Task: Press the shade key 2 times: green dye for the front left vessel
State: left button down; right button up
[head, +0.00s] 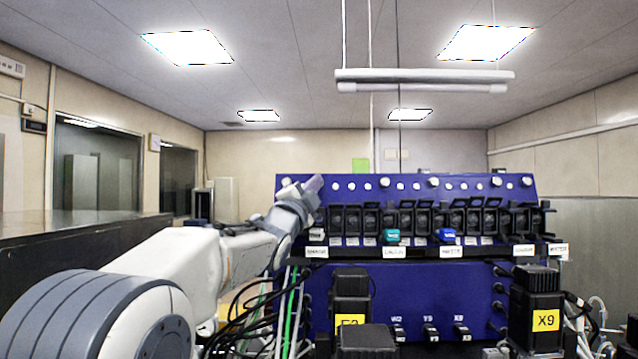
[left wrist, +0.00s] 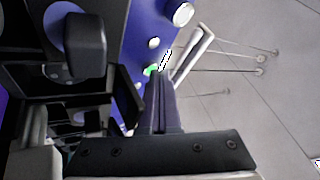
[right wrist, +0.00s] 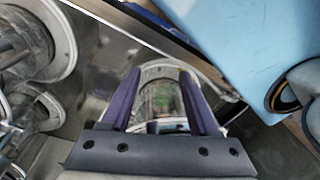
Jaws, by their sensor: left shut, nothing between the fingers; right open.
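My left gripper (head: 316,184) is shut and empty, raised at the upper left of the blue panel (head: 400,275). In the left wrist view its closed fingers (left wrist: 163,82) point toward the blue panel face (left wrist: 142,28). A small green spot (left wrist: 150,71) shows beside the fingertips; I cannot tell whether they touch it. Round white buttons (left wrist: 153,43) line the panel there, and also its top in the head view (head: 401,186). I cannot tell which one is the shade key. My right gripper (right wrist: 160,88) is open, over a clear round glass-like part; the front left vessel is not identifiable.
Black pump-like units (head: 371,220) stand in a row on the panel, with a teal piece (head: 391,236) and a blue piece (head: 445,235) among them. Black blocks, one marked X9 (head: 545,320), stand in front. Cables hang at the panel's left. A light blue surface (right wrist: 245,50) lies beside my right gripper.

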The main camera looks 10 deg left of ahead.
dwell(0.4)
pick_arm(q)
jog(key=shift+s+d+r+b, duration=0.1)
jog(key=shift+s+b, duration=0.25)
jog(key=shift+s, duration=0.15)
jog(key=shift+s+d+r+b, duration=0.1)
jog(key=shift+s+b, duration=0.25)
jog(key=shift+s, duration=0.1)
jog(key=shift+s+d+r+b, duration=0.1)
jog(key=shift+s+b, duration=0.3)
jog(key=shift+s, duration=0.15)
jog(key=s, duration=0.1)
jog(key=s+r+b, duration=0.1)
jog(key=s, duration=0.1)
jog(key=s+d, duration=0.1)
jog(key=shift+s+r+b, duration=0.15)
jog(key=shift+b, duration=0.25)
